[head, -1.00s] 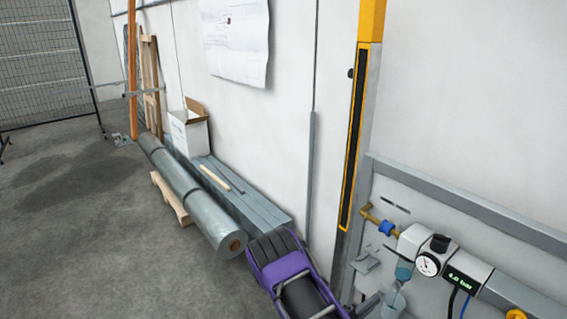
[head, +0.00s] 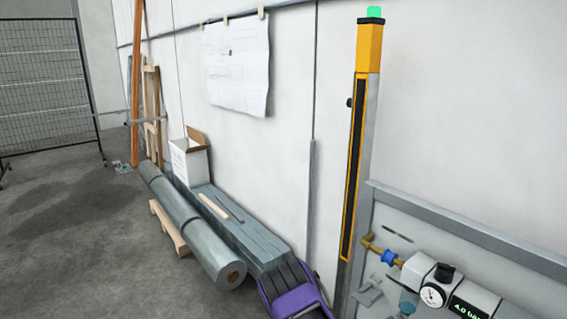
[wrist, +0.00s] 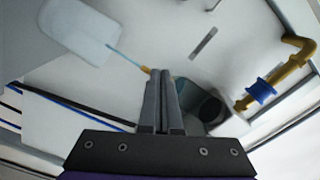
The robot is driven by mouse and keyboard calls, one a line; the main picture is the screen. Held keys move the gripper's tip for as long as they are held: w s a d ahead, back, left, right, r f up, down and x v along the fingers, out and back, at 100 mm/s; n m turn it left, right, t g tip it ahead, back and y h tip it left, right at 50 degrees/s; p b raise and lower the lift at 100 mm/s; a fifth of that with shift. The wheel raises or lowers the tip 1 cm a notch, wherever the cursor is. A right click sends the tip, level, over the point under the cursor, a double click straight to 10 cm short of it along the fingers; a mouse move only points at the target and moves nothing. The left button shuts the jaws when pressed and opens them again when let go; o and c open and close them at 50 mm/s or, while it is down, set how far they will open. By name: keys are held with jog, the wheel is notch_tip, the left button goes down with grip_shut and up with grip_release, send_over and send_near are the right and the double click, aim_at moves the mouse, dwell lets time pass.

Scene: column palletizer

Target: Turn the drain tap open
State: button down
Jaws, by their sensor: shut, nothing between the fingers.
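My gripper (wrist: 163,76) is shut and empty in the wrist view, its two fingers pressed together and pointing at the panel. A dark greenish bowl (wrist: 208,108) shows just right of the fingers and partly behind them; I cannot tell whether they touch. In the head view, a teal filter bowl (head: 408,301) hangs under the white air unit (head: 416,271), cut by the bottom edge. I cannot make out the drain tap in either view. A small orange tip (wrist: 145,69) beside the fingertips ends a thin blue line. My gripper is outside the head view.
A brass elbow pipe (wrist: 296,60) with a blue ring (wrist: 261,91) is at right in the wrist view. A pale rounded plate (wrist: 80,30) is at upper left.

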jog(key=shift+s+d+r+p, duration=0.2)
jog(key=shift+s+r+p, duration=0.1)
jog(key=shift+r+p, duration=0.15)
dwell(0.8)
jog(key=shift+w+a+r, duration=0.15)
jog(key=shift+w+r, duration=0.05)
jog(key=shift+r, duration=0.35)
dwell(0.4)
jog(key=shift+w, duration=0.1)
jog(key=v, duration=0.6)
jog(key=shift+w+a+p, duration=0.25)
jog(key=shift+a+p, duration=0.05)
jog(key=shift+p, duration=0.05)
jog(key=shift+f, duration=0.1)
dwell(0.3)
